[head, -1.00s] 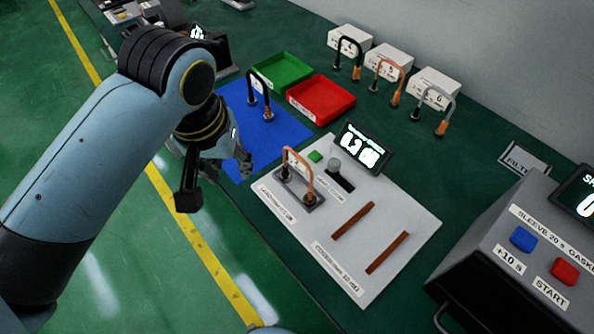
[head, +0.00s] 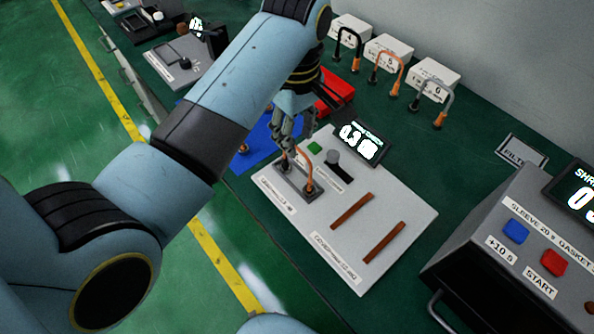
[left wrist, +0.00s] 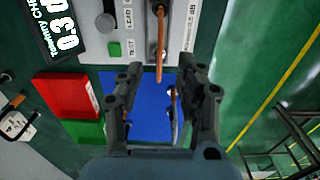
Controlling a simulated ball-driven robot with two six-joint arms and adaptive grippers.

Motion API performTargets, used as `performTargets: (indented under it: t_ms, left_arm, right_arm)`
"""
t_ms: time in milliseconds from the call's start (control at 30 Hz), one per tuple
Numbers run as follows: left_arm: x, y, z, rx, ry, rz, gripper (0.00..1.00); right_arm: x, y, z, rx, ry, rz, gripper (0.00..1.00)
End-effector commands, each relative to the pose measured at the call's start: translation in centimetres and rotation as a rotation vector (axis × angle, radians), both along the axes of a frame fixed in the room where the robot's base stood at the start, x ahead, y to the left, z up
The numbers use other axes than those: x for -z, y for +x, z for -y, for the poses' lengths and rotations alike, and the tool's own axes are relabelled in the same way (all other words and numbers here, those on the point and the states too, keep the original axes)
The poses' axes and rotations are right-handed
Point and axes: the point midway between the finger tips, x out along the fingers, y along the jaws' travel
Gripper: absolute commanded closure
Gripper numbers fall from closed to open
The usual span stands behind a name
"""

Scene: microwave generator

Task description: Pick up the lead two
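An orange arched lead (head: 307,165) stands in the dark socket base on the white test panel (head: 375,215). I cannot read a number on it, so I cannot tell if it is lead two. My left gripper (head: 294,146) is just above and behind this lead, pointing down, open. In the left wrist view, the gripper (left wrist: 158,88) has its fingers apart with nothing held. The orange lead (left wrist: 160,55) shows beyond the tips, about in line with the gap. Another lead (left wrist: 173,103) is on the blue mat (left wrist: 150,92). My right gripper is not in view.
Three leads stand by white boxes at the back, such as the grey one (head: 435,97). A red tray (head: 335,92) is behind my arm. A display (head: 362,140) and knob rise from the panel. A control box (head: 530,240) stands at the right.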

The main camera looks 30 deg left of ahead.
Motion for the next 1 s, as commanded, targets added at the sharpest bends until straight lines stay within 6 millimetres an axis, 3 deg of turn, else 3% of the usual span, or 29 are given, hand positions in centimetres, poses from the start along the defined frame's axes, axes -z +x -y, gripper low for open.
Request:
performTargets:
  t_ms: [300,567,867,1000]
  left_arm:
    - [4.3,-0.1,0.4,0.002,-0.001,-0.003,0.63]
    - [4.8,0.0,0.4,0.001,-0.001,0.0,0.63]
    - [4.8,-0.1,0.4,0.001,0.0,0.0,1.0]
    - [4.8,-0.1,0.4,0.001,0.0,0.0,1.0]
  right_arm:
    - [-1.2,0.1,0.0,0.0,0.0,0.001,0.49]
    - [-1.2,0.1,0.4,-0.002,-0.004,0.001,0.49]
    - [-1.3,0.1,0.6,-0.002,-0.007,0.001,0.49]
    - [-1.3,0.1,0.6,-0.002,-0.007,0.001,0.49]
